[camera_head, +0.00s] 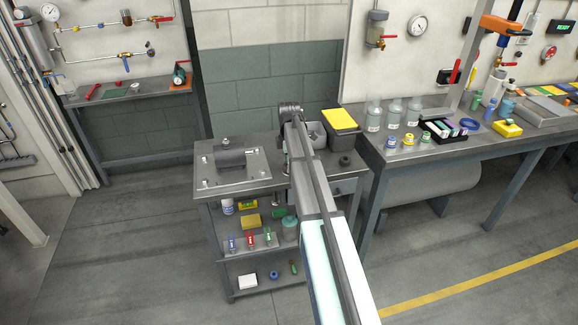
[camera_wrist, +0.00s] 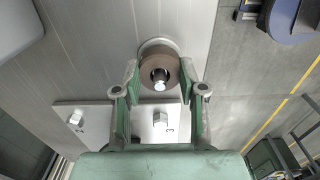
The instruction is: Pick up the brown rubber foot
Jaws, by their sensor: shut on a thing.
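The brown rubber foot (camera_wrist: 158,66) is a thick ring with a bright metal stud showing in its dark centre. It is in the upper middle of the wrist view. My gripper (camera_wrist: 159,76) has its two green-padded fingers closed on the foot's left and right sides. A pale round disc shows just behind the foot's far edge. I cannot tell whether the foot touches the surface below. In the head view my arm hides the foot and most of the gripper.
A pale plate (camera_wrist: 90,117) with bolts lies beside the gripper. In the head view, the cart (camera_head: 205,205) carries a bolted plate (camera_head: 236,168), a yellow-lidded bin (camera_head: 341,130) and a dark round part (camera_head: 345,159). A crowded workbench (camera_head: 400,157) stands at right.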

